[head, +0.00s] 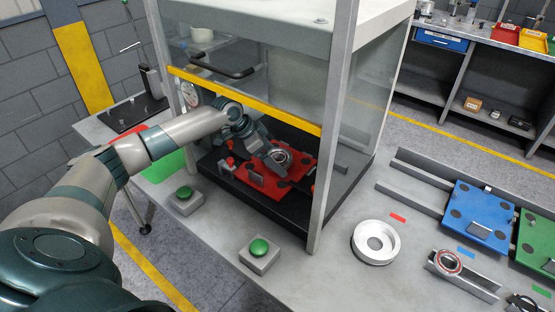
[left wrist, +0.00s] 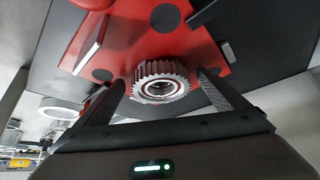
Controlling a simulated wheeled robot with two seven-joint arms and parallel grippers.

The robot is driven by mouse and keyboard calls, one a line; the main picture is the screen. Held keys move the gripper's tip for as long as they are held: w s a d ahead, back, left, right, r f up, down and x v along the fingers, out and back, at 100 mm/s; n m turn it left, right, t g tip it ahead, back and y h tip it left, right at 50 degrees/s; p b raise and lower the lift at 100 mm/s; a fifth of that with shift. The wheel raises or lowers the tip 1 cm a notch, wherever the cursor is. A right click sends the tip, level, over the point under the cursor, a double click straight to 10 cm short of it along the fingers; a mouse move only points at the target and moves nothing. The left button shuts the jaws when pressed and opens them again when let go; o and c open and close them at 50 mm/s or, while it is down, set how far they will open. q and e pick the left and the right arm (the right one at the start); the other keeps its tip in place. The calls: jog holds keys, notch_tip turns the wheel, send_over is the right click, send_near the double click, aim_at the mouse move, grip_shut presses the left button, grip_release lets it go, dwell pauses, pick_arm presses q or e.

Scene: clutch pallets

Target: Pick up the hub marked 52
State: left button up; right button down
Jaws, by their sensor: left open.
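A toothed metal hub (head: 281,158) with a round bore is at the red pallet (head: 262,184) inside the enclosure. In the left wrist view the hub (left wrist: 158,84) shows its teeth and a reddish ring around the bore. No number is legible on it, so I cannot tell whether it is marked 52. My left gripper (head: 268,158) reaches in under the yellow bar. It is open, with one finger on each side of the hub in the left wrist view (left wrist: 161,80). I cannot tell whether the fingers touch it. My right gripper is not in view.
The enclosure has a yellow-edged raised door (head: 240,98) and a front post (head: 333,130). Two green buttons (head: 259,248) stand before it. To the right are a white ring (head: 375,243), a red-ringed bearing (head: 448,262) on a metal block and a blue pallet (head: 480,218).

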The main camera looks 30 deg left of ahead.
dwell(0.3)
pick_arm(q)
jog(key=c, duration=1.5)
jog(key=shift+w+r, duration=0.1)
jog(key=shift+c, duration=0.8)
jog(key=shift+r, duration=0.1)
jog(key=shift+s+a+r+b, duration=0.1)
jog(key=shift+s+r+b, duration=0.2)
jog(key=shift+s, duration=0.15)
jog(key=s+a+r+b, duration=0.1)
jog(key=s+r+b, duration=0.3)
jog(key=s, duration=0.9)
jog(key=shift+r, duration=1.6)
